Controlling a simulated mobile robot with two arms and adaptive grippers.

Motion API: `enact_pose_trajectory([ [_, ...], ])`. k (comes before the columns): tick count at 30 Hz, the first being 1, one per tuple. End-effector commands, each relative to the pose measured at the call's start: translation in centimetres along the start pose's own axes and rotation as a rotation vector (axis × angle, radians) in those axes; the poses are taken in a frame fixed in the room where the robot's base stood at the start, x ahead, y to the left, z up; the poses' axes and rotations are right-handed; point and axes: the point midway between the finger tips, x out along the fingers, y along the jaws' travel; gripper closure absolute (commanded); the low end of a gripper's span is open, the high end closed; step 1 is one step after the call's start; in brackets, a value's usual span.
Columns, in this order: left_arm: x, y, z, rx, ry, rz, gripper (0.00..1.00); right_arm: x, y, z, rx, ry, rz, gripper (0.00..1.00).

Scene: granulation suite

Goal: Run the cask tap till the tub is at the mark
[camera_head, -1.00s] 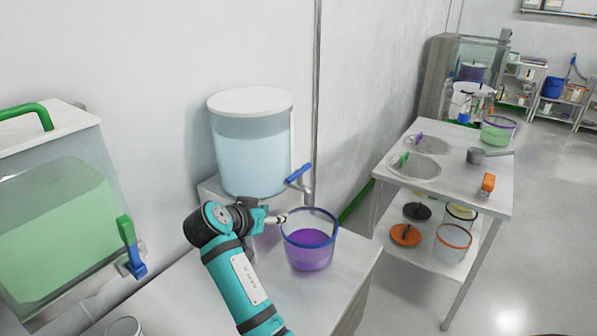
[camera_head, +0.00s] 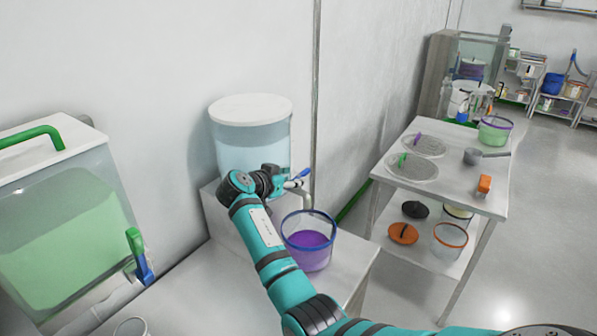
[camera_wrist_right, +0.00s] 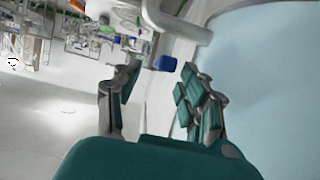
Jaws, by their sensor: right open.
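The cask (camera_head: 235,140) is a clear cylinder with a white lid and pale blue contents, standing on a white raised block. Its tap has a blue handle (camera_head: 301,174), also in the right wrist view (camera_wrist_right: 163,62). The tub (camera_head: 307,252) is clear with a blue rim, below the tap, and holds purple liquid partway up. No stream shows, and I cannot make out a mark. My right gripper (camera_head: 289,183) is open beside the tap, in front of the cask. In the wrist view, its spread fingers (camera_wrist_right: 158,78) have the blue handle beyond their tips. My left gripper is out of view.
A green-filled tank (camera_head: 70,225) with its own blue-green tap stands at left. A side table (camera_head: 455,190) at right holds sieves, a scoop (camera_head: 473,156), an orange item (camera_head: 484,184) and a green tub (camera_head: 494,131). The wall is close behind the cask.

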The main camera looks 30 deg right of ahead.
Motion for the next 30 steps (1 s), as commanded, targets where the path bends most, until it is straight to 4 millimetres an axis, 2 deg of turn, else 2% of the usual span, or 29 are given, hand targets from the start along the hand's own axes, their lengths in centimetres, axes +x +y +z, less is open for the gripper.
enact_pose_trajectory([
  [3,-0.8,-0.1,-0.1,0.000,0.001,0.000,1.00,2.0,0.1,-0.2,-0.001,-0.001,0.003,0.58],
  [9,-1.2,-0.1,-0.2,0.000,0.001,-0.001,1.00,3.8,0.0,-0.1,0.001,0.000,0.000,0.58],
  [19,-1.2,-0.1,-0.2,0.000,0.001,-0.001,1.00,4.1,0.0,0.0,0.002,-0.001,0.000,0.58],
  [28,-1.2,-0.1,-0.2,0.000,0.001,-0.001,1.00,4.1,0.0,0.0,0.001,-0.001,-0.001,0.97],
  [30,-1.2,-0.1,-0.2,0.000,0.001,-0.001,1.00,4.1,0.0,0.0,0.001,-0.001,-0.001,1.00],
])
